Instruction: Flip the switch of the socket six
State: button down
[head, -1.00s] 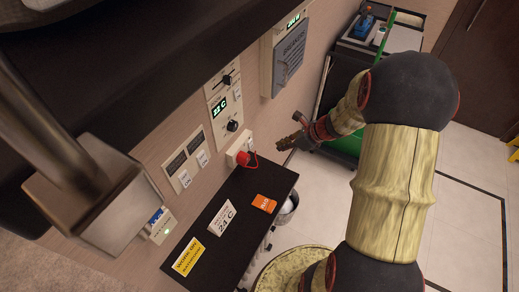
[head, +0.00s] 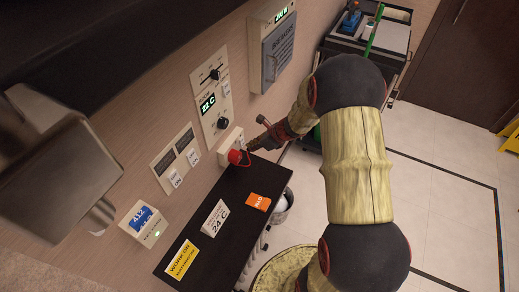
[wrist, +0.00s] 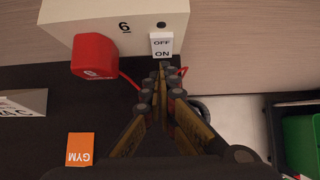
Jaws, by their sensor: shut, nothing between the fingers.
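Socket six is a white box (wrist: 95,12) marked "6" on the wall at the top of the wrist view; it also shows in the head view (head: 224,152). A red plug (wrist: 93,56) sits at it, with a thin red cord. Its white rocker switch (wrist: 162,44) is labelled OFF above and ON below. My gripper (wrist: 162,72) is shut and empty, its fingertips right at the lower, ON end of the switch; I cannot tell whether they touch. In the head view my gripper (head: 250,146) reaches the socket from the right.
A dark shelf (head: 224,238) below the socket holds an orange tag (head: 258,202), a white "24 C" card (head: 215,219) and a yellow sign (head: 183,262). A thermostat panel (head: 211,100) and breaker box (head: 278,52) are on the wall. Open floor lies to the right.

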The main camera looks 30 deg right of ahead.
jog(key=shift+w+a, duration=0.15)
jog(key=shift+w, duration=0.1)
jog(key=shift+w+a+f+b, duration=0.2)
jog(key=shift+w+f+b, duration=0.05)
jog(key=shift+b, duration=0.05)
jog(key=shift+r, duration=0.15)
